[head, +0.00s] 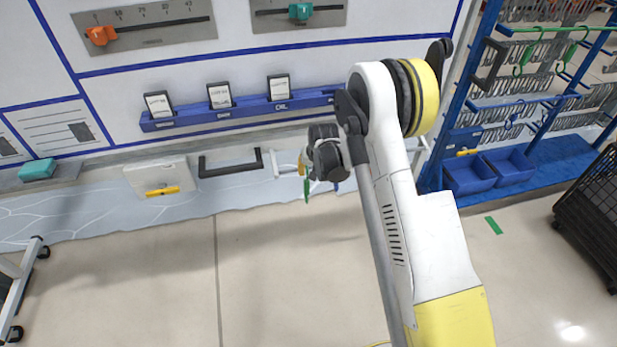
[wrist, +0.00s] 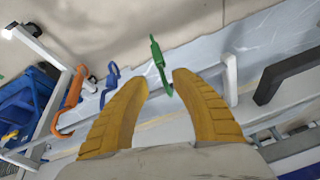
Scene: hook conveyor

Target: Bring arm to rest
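My arm reaches up and over toward the wall in the head view, its dark wrist pointing at the white rail there. My gripper (wrist: 160,78) has two ribbed yellow fingers, apart with a gap between the tips. A yellow finger also shows in the head view (head: 302,166). A green hook (wrist: 160,65) shows just beyond the gap; I cannot tell whether a finger touches it. It also shows below the wrist in the head view (head: 306,190). A blue hook (wrist: 108,86) and an orange hook (wrist: 72,92) are left of the fingers in the wrist view.
A white rail (wrist: 231,80) and a black handle (wrist: 285,78) are close to the fingers. A blue shelf with cards (head: 240,110) is on the wall behind. A blue rack with bins (head: 510,167) stands right. Open floor (head: 150,285) lies left of my arm.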

